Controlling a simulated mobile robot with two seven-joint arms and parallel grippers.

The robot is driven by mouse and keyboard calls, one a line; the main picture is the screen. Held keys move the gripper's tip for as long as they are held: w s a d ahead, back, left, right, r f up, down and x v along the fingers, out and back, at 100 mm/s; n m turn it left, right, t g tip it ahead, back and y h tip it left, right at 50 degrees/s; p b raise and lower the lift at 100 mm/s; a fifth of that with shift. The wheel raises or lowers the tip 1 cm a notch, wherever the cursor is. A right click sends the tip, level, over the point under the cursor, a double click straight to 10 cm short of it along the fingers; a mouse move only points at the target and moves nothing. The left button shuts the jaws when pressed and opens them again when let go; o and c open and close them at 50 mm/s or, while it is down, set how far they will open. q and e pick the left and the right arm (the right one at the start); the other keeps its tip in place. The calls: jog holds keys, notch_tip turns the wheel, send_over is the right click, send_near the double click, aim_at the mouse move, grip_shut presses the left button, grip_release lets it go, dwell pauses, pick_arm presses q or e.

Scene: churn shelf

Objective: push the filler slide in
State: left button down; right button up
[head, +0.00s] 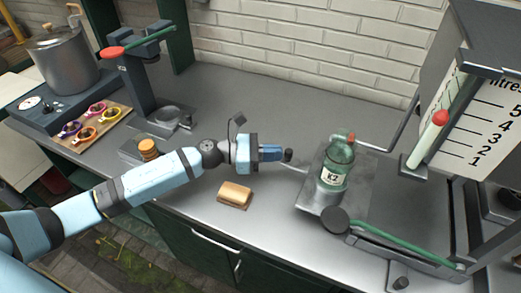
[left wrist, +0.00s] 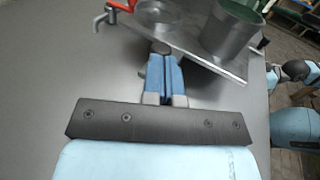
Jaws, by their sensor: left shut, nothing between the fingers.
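The filler slide is a flat metal plate (head: 312,197) on the counter at the right, with a green bottle labelled K2 (head: 337,165) upright over it. A dark round knob (head: 288,155) stands to the left of the plate. My left gripper (head: 277,153) is shut and empty, level above the counter and pointing right, with its tips at the knob. In the left wrist view the shut fingers (left wrist: 164,62) end just short of the knob (left wrist: 162,47), and the plate (left wrist: 205,65) lies beyond. I cannot tell whether the tips touch the knob. My right gripper is out of view.
A tan block (head: 235,194) lies below my left gripper.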

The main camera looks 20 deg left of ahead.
pick_arm(q)
jog(key=shift+w+d, duration=0.1)
jog(key=shift+d, duration=0.1)
jog(key=d+p, duration=0.1)
jog(key=d, duration=0.5)
jog(key=d+p, duration=0.2)
jog(key=d, duration=0.5)
jog(key=shift+s+d+r, duration=0.1)
jog(key=shift+s+d, duration=0.1)
jog(key=shift+d, duration=0.35)
jog(key=shift+s, duration=0.15)
